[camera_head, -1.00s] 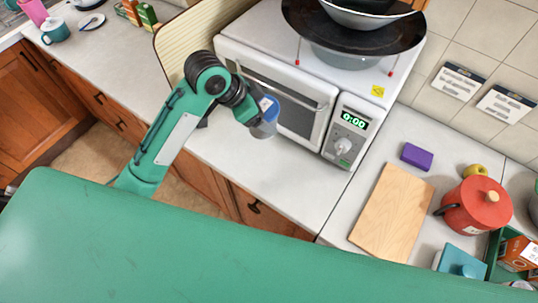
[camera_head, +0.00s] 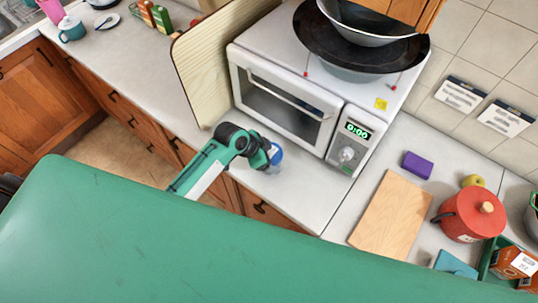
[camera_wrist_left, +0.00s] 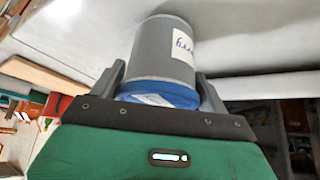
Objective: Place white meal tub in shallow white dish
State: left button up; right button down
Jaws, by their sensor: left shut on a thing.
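My left gripper (camera_head: 266,154) is shut on a tub with a blue lid (camera_head: 277,155), in front of the microwave near the counter's front edge. In the left wrist view the tub (camera_wrist_left: 163,50) looks grey, with a white lettered label, and sits between the two fingers with its blue lid towards the palm. I cannot tell from the head view whether it touches the counter. A small white plate (camera_head: 108,21) with something dark on it lies far left; I cannot tell if it is the shallow white dish. My right gripper is not in view.
A white microwave (camera_head: 285,97) carries a wide dark pan (camera_head: 318,42) and bowls. A cream ribbed panel (camera_head: 212,65) stands upright left of it. A cutting board (camera_head: 392,215), purple sponge (camera_head: 417,164) and red pot (camera_head: 468,213) are at right. The left counter (camera_head: 140,70) has bare room.

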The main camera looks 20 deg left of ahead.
pick_arm(q)
jog(key=shift+f, duration=0.4)
jog(key=shift+f, duration=0.1)
jog(key=o, duration=1.4)
